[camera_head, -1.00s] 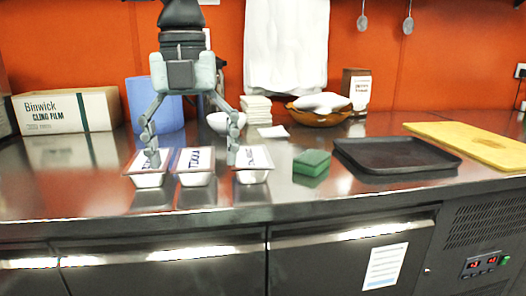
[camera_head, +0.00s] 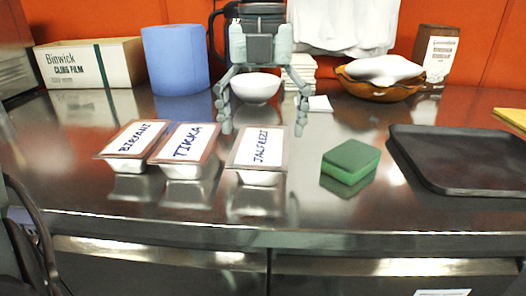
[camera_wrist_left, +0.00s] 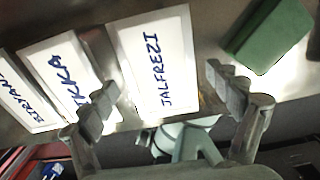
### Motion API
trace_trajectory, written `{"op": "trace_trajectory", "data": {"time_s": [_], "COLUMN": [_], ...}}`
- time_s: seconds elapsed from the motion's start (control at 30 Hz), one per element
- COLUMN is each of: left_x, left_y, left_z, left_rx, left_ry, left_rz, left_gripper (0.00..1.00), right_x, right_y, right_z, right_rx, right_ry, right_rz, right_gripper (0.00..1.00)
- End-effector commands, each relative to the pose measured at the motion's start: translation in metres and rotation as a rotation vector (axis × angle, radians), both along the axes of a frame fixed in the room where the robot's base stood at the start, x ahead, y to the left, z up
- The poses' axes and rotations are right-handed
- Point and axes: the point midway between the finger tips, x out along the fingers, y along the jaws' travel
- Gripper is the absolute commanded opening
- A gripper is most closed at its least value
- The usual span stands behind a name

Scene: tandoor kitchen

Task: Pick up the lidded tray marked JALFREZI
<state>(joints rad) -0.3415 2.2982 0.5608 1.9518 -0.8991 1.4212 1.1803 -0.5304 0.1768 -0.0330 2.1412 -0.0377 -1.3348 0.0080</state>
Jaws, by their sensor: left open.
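Three lidded foil trays with white labelled tops stand in a row on the steel counter. The JALFREZI tray (camera_head: 258,150) is the rightmost, with a small gap to the TIKKA tray (camera_head: 186,148); the BIRYANI tray (camera_head: 131,142) is at the left. My left gripper (camera_head: 262,128) is open and empty, pointing down, its fingers spread above the JALFREZI tray's far side. In the left wrist view the JALFREZI label (camera_wrist_left: 158,62) lies between the two spread fingers (camera_wrist_left: 170,100). The left finger overlaps the TIKKA tray's edge there. My right gripper does not show.
A green sponge (camera_head: 350,162) lies right of the JALFREZI tray. A dark flat tray (camera_head: 462,158) is farther right. Behind are a white bowl (camera_head: 256,88), a blue roll (camera_head: 176,62), a cling film box (camera_head: 90,64) and a brown basket (camera_head: 380,84). The counter's front strip is clear.

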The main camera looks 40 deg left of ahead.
Motion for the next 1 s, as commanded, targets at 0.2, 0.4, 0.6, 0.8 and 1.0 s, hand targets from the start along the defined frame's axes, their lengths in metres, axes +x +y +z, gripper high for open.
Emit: {"op": "trace_trajectory", "data": {"time_s": [0.2, 0.4, 0.6, 0.8, 1.0], "left_x": [-0.002, -0.002, -0.001, -0.001, -0.001], "left_y": [0.001, 0.001, 0.001, 0.001, 0.001], "left_z": [-0.031, -0.035, -0.035, -0.035, -0.034], "left_rx": [0.000, 0.000, 0.000, 0.000, 0.000], "left_ry": [0.001, -0.001, -0.001, -0.001, -0.002], "left_rz": [0.000, 0.002, 0.001, 0.001, 0.001], "left_gripper": [0.89, 0.89, 0.77, 0.52, 0.34], "right_x": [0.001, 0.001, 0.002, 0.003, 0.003], "right_y": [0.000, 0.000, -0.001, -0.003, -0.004], "right_z": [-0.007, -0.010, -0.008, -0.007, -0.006], "right_rx": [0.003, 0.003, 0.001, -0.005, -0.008], "right_ry": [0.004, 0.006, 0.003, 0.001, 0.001], "right_rz": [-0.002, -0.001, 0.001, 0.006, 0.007], "right_gripper": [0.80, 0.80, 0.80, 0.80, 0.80]}}
